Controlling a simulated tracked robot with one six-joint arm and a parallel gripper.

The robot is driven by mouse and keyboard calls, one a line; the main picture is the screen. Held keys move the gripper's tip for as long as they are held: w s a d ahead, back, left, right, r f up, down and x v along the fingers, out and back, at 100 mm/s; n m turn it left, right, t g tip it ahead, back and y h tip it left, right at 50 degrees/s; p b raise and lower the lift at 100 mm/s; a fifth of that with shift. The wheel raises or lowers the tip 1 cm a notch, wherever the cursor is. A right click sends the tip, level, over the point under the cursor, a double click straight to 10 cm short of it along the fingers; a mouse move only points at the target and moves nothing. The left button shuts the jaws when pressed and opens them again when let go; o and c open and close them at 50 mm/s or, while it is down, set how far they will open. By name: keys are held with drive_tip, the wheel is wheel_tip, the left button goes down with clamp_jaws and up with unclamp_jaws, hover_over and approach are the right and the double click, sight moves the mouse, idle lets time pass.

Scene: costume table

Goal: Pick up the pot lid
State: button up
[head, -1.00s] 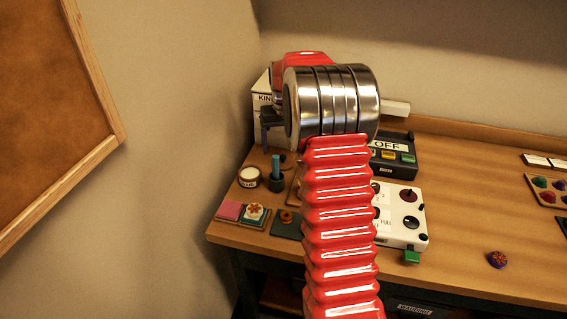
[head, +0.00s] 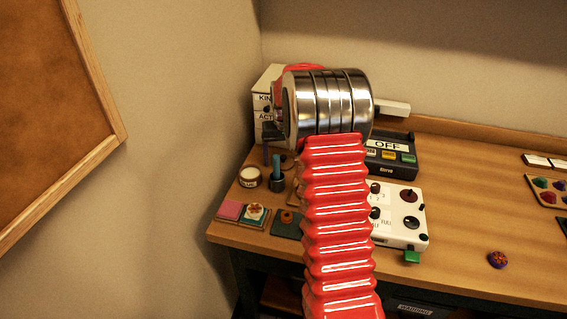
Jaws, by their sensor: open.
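A small white pot (head: 250,177) with a dark label stands near the table's left edge. Its top looks pale inside a brown rim; I cannot tell whether that is a lid. A brown round thing (head: 288,162), partly hidden by my arm, lies behind the teal upright tool; I cannot tell whether it is the pot lid. My gripper (head: 268,147) shows only in part, as dark pieces left of my arm's metal joint. It is above the back left of the table, behind and right of the white pot. It is open, and I see nothing held in it.
A teal tool (head: 276,167) stands upright near the gripper. A white box (head: 262,98) is behind it. A white control box (head: 404,214) and a dark OFF device (head: 392,155) are right of my arm. Right of them is mostly clear wood.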

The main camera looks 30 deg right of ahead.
sight(283, 157)
drive_tip(key=shift+c, duration=0.4)
drive_tip(key=c, duration=1)
drive_tip(key=shift+r, duration=0.1)
wheel_tip(283, 157, up, 10)
drive_tip(key=shift+f, duration=0.1)
drive_tip(key=shift+c, duration=0.2)
idle(0.4)
